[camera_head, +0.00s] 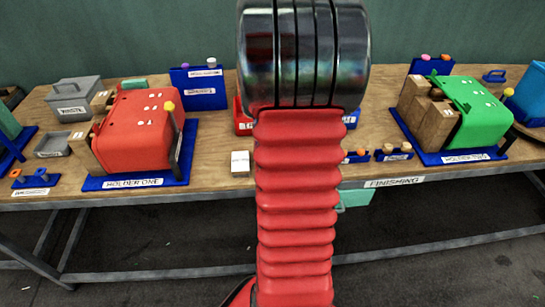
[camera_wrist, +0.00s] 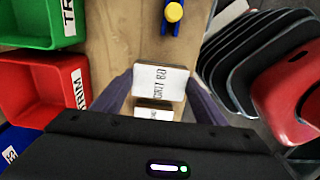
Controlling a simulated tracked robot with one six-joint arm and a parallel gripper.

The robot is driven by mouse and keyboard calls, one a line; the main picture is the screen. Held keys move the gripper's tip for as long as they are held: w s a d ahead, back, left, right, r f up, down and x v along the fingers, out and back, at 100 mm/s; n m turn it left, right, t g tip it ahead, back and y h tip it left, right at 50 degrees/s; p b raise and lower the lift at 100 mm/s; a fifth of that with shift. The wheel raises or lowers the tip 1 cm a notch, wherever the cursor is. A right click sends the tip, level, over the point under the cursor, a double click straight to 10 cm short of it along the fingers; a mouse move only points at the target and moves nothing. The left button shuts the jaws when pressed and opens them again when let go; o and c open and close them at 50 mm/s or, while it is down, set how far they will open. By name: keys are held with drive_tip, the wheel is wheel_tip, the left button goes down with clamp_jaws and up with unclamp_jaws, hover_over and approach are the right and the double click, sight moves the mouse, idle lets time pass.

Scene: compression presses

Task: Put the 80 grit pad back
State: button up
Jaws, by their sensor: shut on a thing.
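In the wrist view, a pad (camera_wrist: 160,80) with a white face and a label that seems to read GRIT 80 sits between the two purple fingers of my gripper (camera_wrist: 160,82). The gripper is shut on this pad. A second labelled block (camera_wrist: 154,113) shows just below it, closer to the gripper body, partly hidden. I cannot tell whether the pad touches the wooden surface. In the head view, my arm hides the gripper and the held pad. A small white block (camera_head: 240,162) lies on the table left of my arm.
The wooden table (camera_head: 215,135) carries a red press (camera_head: 137,130) on the left and a green press (camera_head: 480,108) on the right. In the wrist view, green (camera_wrist: 30,25) and red (camera_wrist: 42,88) bins stand left, and a yellow-knobbed blue fixture (camera_wrist: 172,14) lies ahead.

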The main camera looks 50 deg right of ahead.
drive_tip(key=shift+f, duration=1.85)
drive_tip(key=shift+f, duration=0.1)
drive_tip(key=o, duration=0.9)
drive_tip(key=shift+o, duration=0.2)
wheel_tip(320, 180, up, 12)
drive_tip(key=shift+r, duration=0.1)
